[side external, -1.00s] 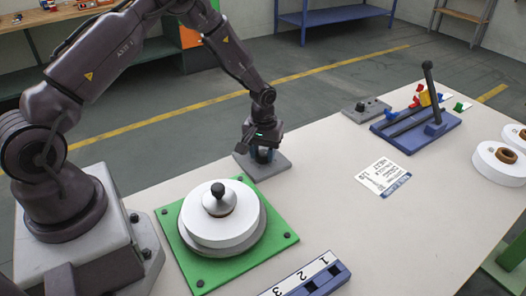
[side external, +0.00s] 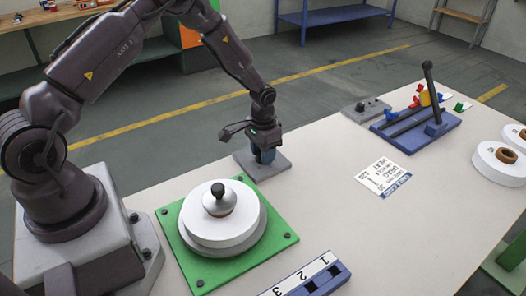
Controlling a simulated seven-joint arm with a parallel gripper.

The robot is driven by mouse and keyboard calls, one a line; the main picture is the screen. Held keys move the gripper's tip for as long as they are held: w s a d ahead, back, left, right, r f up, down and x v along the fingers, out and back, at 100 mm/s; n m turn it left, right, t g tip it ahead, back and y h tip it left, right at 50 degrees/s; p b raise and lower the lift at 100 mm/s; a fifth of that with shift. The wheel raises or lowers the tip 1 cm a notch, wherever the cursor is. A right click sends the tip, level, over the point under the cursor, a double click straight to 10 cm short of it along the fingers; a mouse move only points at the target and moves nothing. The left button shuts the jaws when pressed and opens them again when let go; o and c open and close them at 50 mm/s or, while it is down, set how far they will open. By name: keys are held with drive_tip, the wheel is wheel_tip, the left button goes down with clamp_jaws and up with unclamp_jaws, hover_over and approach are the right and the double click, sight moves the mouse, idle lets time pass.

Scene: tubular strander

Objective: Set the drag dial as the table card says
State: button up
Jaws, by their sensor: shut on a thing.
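My gripper (side external: 264,152) points down over a grey base plate (side external: 277,166) at the far edge of the table. It is shut on a small upright knob on that plate, which looks like the drag dial; the fingers hide most of it, and its marks and pointer cannot be read. The table card (side external: 384,177) lies flat on the table to the right of the dial. It is white with a blue strip along one edge, and its print is too small to read surely.
A green plate (side external: 281,240) with a white round stack and black knob (side external: 218,190) stands in front of my gripper. A blue numbered strip (side external: 322,272) lies at the front. A blue lever base (side external: 410,128) and white spools (side external: 497,165) stand right.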

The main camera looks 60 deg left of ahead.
drive_tip(key=shift+m, duration=1.1)
drive_tip(key=o, duration=0.9)
drive_tip(key=shift+o, duration=0.2)
wheel_tip(320, 180, up, 13)
